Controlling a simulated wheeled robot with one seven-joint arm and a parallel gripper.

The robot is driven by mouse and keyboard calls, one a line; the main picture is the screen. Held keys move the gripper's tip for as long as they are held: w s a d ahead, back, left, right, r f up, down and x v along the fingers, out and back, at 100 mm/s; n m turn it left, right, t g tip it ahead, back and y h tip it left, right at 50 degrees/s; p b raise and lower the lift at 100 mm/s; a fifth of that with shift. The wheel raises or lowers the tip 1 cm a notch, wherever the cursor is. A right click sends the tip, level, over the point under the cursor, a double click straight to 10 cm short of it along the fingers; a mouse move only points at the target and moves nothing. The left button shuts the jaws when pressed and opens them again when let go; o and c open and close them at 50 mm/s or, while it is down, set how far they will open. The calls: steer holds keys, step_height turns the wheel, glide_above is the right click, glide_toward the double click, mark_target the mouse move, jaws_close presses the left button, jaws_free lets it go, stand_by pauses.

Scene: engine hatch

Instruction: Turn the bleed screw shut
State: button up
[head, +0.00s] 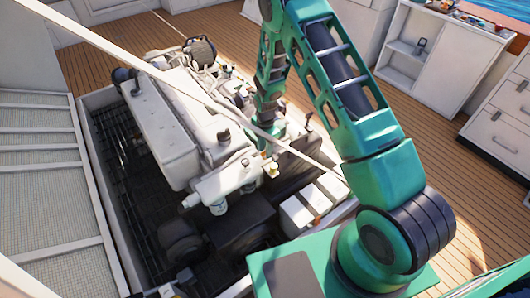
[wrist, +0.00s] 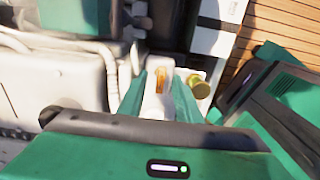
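The engine (head: 180,125), a large white block, sits in the open hatch. In the wrist view, my gripper (wrist: 161,90) has its two green fingers apart, one on each side of a white housing. A small orange-brass piece (wrist: 162,81), which looks like the bleed screw, stands on that housing between the fingertips. I cannot tell whether either finger touches it. A round brass cap (wrist: 199,85) is just right of the right finger. In the head view, my arm reaches down to the engine's right side, and the screw cannot be made out there.
White boxes (head: 312,204) stand right of the engine in the hatch. A dark unit (head: 240,228) sits in front of it. The hatch cover (head: 45,165) is at the left. White cabinets (head: 425,50) stand at the back right. The wooden deck (head: 440,140) is clear between.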

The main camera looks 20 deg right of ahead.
steer(key=shift+f, duration=0.9)
jaws_close()
